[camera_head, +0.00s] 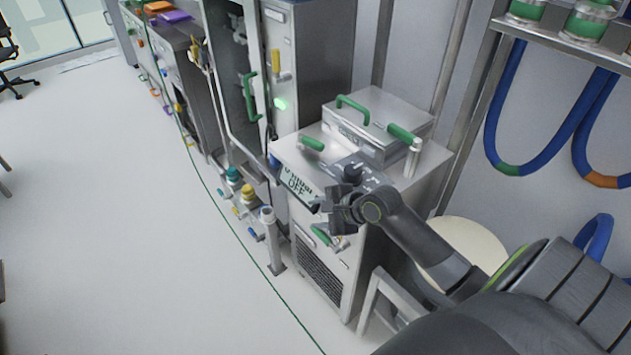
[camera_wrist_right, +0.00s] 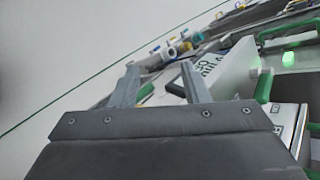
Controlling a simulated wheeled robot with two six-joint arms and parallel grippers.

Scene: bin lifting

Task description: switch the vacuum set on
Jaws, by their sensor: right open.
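The vacuum set (camera_head: 335,265) is a metal cabinet with a lidded metal box (camera_head: 375,115) and green handles on top. A pale sign plate (camera_head: 298,187) on its upper front edge reads "OFF"; the rest of its text is partly hidden. The sign also shows in the right wrist view (camera_wrist_right: 212,67), by the right-hand finger. My right gripper (camera_head: 322,202) is at the cabinet's upper front, close to the sign. Its fingers are apart in the right wrist view (camera_wrist_right: 160,70), with nothing clearly held. I cannot tell whether a finger touches the sign. My left gripper is not in view.
A tall metal cabinet (camera_head: 325,50) with a green handle stands behind. Pipes with teal and yellow caps (camera_head: 248,192) stand left of the vacuum set. Blue hoses (camera_head: 545,130) hang at the right. A pale round stool or drum (camera_head: 470,240) stands near my right arm.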

